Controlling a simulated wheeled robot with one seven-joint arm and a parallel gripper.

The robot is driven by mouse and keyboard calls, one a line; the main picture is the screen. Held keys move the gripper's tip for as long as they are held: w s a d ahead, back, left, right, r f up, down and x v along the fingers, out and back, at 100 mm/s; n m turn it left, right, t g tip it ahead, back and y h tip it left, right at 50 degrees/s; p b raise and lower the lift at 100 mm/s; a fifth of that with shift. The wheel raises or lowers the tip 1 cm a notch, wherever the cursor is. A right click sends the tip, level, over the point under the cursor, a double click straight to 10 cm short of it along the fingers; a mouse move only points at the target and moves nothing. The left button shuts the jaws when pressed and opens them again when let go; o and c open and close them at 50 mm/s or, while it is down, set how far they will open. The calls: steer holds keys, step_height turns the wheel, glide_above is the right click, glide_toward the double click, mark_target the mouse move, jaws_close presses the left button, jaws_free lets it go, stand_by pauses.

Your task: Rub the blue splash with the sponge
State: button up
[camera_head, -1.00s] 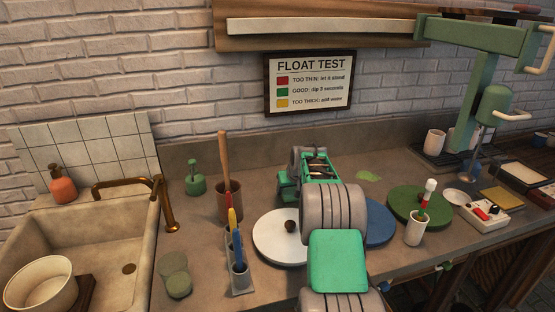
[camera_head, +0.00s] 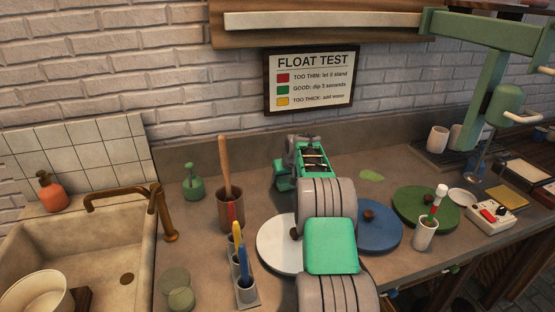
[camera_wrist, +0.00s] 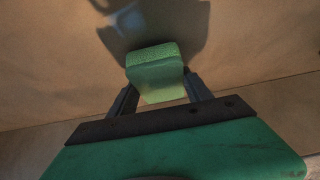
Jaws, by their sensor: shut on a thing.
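My gripper (camera_wrist: 157,88) is shut on a green sponge (camera_wrist: 155,72) in the wrist view. The sponge sits between the two dark fingers, above or against the brown counter; I cannot tell whether it touches. In the head view my arm hides the gripper tips and the sponge. A light green splash (camera_head: 371,175) lies on the counter near the wall, right of my arm.
A white disc (camera_head: 276,243), a blue disc (camera_head: 380,236) and a green disc (camera_head: 423,210) lie around my arm. A tool cup (camera_head: 230,214), a tube rack (camera_head: 247,289) and a white cup (camera_head: 423,237) stand nearby. The sink (camera_head: 112,240) is at left.

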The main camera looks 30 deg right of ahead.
mark_target(285, 177)
step_height(285, 177, up, 3)
steer(key=shift+s+r+p, duration=0.1)
steer(key=shift+s+p, duration=0.05)
steer(key=shift+p, duration=0.25)
steer(key=shift+r, duration=0.3)
steer(key=shift+r+p, duration=1.3)
steer(key=shift+r, duration=0.6)
steer(key=shift+d, duration=0.1)
